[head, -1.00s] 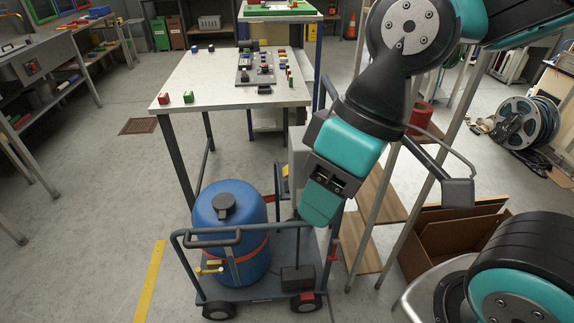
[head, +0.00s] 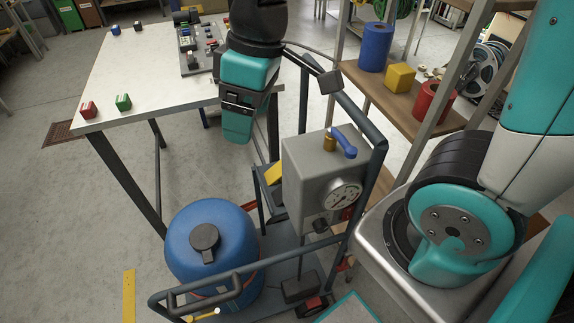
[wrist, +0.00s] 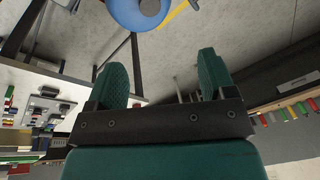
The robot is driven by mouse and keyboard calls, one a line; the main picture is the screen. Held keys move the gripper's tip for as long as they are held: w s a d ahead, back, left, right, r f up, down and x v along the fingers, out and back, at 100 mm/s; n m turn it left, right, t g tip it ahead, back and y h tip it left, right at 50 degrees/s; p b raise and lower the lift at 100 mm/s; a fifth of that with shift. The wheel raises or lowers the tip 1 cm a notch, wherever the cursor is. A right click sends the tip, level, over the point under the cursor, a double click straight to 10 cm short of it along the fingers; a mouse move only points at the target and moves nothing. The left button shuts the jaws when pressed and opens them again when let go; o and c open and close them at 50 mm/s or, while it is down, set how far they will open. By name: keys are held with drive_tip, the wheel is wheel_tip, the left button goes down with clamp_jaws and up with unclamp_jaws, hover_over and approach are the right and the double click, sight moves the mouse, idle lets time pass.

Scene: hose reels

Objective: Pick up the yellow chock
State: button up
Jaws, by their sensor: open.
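A yellow piece (head: 274,173), which may be the chock, shows in part on the cart, left of the grey gauge box; the box and cart frame hide some of it. A yellow block (head: 400,77) also sits on the shelf between a blue roll and a red roll; I cannot tell for sure which is the chock. My gripper (head: 237,138) hangs in the air above and left of the yellow piece on the cart, apart from it. In the wrist view its two green fingers (wrist: 162,72) are spread with nothing between them.
The cart carries a blue tank (head: 212,245) and the gauge box (head: 318,180) with a blue lever; its rails (head: 376,125) rise around them. A white table (head: 140,75) with small blocks stands at the back left. The shelf (head: 410,112) is behind right.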

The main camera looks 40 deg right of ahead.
drive_tip(key=w+d+f+n+h+b, duration=0.2)
drive_tip(key=w+d+f, duration=0.3)
drive_tip(key=w+f, duration=0.4)
drive_tip(key=w+d+f+n+h+b, duration=0.25)
drive_tip(key=w+d+f, duration=0.25)
drive_tip(key=w+f, duration=0.35)
drive_tip(key=d+f, duration=0.3)
drive_tip(key=f, duration=0.3)
drive_tip(key=w+d+f+n+g+h, duration=0.1)
drive_tip(key=d+f, duration=0.2)
drive_tip(key=f, duration=0.4)
drive_tip(key=d+f+h, duration=0.1)
drive_tip(key=d+f, duration=0.2)
drive_tip(key=f, duration=0.3)
drive_tip(key=shift+w+d+f+n+g+h+b, duration=0.15)
drive_tip(key=shift+w+d+n+g+h+b, duration=0.15)
drive_tip(key=shift+w+d+n+b, duration=0.1)
drive_tip(key=shift+a+x, duration=0.15)
drive_tip(key=shift+x, duration=1.4)
drive_tip(key=shift+a+x, duration=0.15)
drive_tip(key=shift+x, duration=1.4)
drive_tip(key=shift+f, duration=0.1)
drive_tip(key=shift+c, duration=0.2)
drive_tip(key=c, duration=0.9)
